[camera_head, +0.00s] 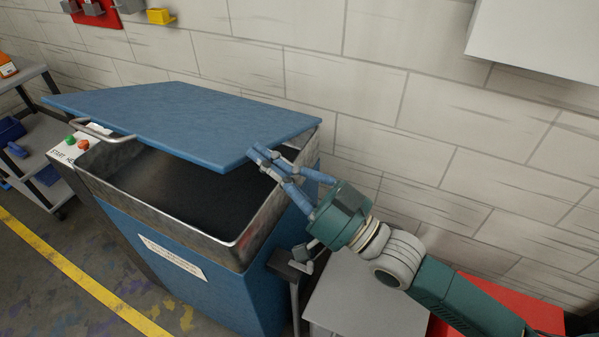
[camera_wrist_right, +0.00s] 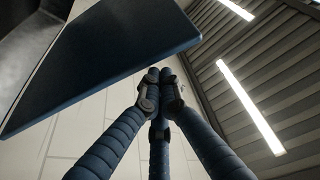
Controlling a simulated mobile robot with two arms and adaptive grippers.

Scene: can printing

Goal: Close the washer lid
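The washer is a blue cabinet (camera_head: 215,285) with a steel-lined tub (camera_head: 165,185) open at the top. Its blue lid (camera_head: 185,118) is partly open, tilted above the tub, with a curved metal handle (camera_head: 108,132) at the left of its front edge. My right gripper (camera_head: 258,155) is at the lid's right front corner, its blue fingers drawn together with nothing between them. In the right wrist view the fingertips (camera_wrist_right: 155,76) are close to the lid's edge (camera_wrist_right: 120,50); I cannot tell whether they touch it. My left gripper is out of view.
A control panel with green and red buttons (camera_head: 77,142) is at the washer's left. A grey shelf cart (camera_head: 35,140) stands further left. A grey box (camera_head: 365,300) and a red surface (camera_head: 510,305) lie under my right arm. A brick wall (camera_head: 400,120) is behind.

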